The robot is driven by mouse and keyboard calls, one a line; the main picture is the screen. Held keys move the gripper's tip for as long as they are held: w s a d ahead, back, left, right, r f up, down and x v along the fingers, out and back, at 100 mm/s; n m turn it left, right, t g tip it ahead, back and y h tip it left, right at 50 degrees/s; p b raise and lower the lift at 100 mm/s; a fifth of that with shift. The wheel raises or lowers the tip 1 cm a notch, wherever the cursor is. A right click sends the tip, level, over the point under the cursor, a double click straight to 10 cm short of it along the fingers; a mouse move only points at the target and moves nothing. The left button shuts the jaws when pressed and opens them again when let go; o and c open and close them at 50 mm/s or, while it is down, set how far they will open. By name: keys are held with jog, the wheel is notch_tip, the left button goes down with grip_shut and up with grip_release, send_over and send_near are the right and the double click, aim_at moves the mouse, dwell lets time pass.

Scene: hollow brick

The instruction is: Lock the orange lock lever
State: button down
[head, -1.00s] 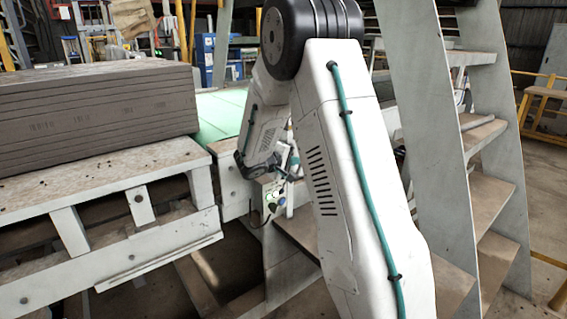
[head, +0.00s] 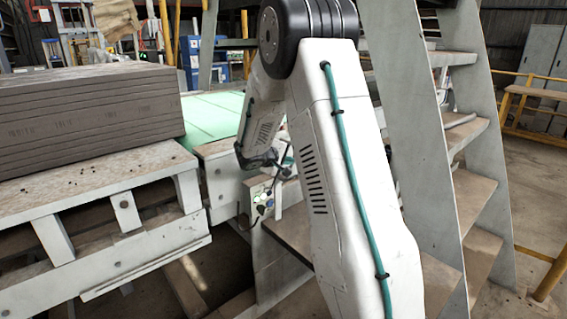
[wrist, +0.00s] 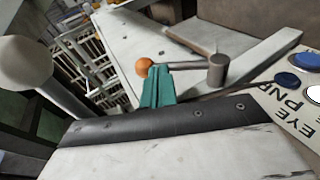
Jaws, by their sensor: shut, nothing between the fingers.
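The lock lever shows in the wrist view as an orange ball knob (wrist: 143,66) on a grey metal arm, which runs right to a round grey pivot (wrist: 217,68). My gripper (wrist: 157,73) has its teal fingers together, with nothing held between them. The fingertips are just right of the knob and overlap the lever's arm in the picture. I cannot tell whether they touch it. In the head view my gripper (head: 286,157) is small and partly hidden by my arm. I cannot make out the orange knob there.
A button panel (wrist: 290,105) with blue and white buttons is at the right in the wrist view; the control box (head: 262,199) shows in the head view. A stack of grey boards (head: 85,115) is at left. Metal stairs (head: 455,190) stand close at right.

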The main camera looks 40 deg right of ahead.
jog(key=shift+a, duration=0.1)
jog(key=shift+w+a+f, duration=0.1)
jog(key=shift+a+f, duration=0.05)
jog(key=shift+a, duration=0.5)
jog(key=d+r+v, duration=0.1)
jog(key=r+v, duration=0.1)
jog(key=v, duration=1.1)
jog(key=shift+r, duration=0.45)
